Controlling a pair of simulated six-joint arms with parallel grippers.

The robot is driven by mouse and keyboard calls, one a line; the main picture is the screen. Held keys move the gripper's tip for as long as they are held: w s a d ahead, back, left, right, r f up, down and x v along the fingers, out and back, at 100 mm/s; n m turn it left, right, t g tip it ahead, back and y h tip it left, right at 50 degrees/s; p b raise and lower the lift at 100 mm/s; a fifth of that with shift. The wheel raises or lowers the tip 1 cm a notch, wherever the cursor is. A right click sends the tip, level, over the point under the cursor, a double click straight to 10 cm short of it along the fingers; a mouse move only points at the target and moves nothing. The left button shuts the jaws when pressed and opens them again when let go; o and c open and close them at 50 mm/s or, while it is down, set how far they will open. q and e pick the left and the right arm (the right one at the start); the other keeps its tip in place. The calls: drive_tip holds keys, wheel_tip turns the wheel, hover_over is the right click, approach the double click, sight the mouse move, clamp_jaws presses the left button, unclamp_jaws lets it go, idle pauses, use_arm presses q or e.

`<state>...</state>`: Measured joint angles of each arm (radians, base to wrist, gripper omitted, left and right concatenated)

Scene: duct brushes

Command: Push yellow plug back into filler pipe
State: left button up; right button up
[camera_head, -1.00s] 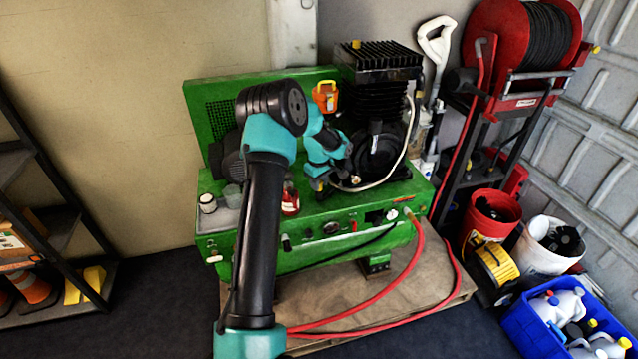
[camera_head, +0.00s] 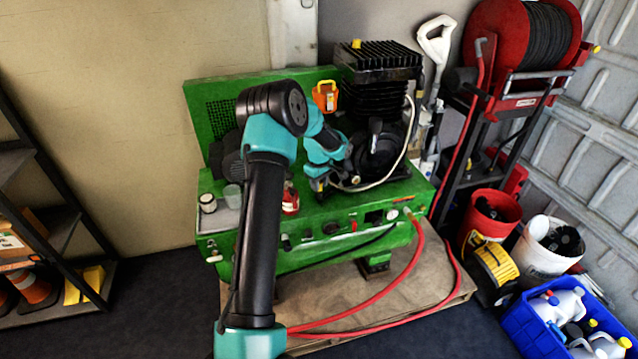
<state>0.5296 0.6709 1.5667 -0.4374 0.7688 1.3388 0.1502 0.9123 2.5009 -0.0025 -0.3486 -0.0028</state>
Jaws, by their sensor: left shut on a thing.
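My left gripper (camera_head: 319,188) points down over the deck of the green compressor (camera_head: 345,212), in front of the black pump. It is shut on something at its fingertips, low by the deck. The thing held is too small and too covered to make out clearly; I take it for the yellow plug. The filler pipe cannot be told apart at the gripper. A small yellow cap (camera_head: 356,44) sits on top of the black cooling fins, apart from the gripper. A brass fitting (camera_head: 356,178) shows just right of the gripper. My right gripper is not in view.
A red bottle (camera_head: 290,199) and a small white-lidded jar (camera_head: 208,203) stand on the deck left of the gripper. A pale hose (camera_head: 408,125) curves by the pump. A red hose (camera_head: 421,250) runs to the pallet.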

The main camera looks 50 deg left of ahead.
use_arm(q)
drive_tip(key=shift+f, duration=0.3)
drive_tip(key=o, duration=1)
drive_tip(key=shift+c, duration=0.2)
wheel_tip(320, 180, up, 17)
drive_tip(key=shift+r, duration=0.2)
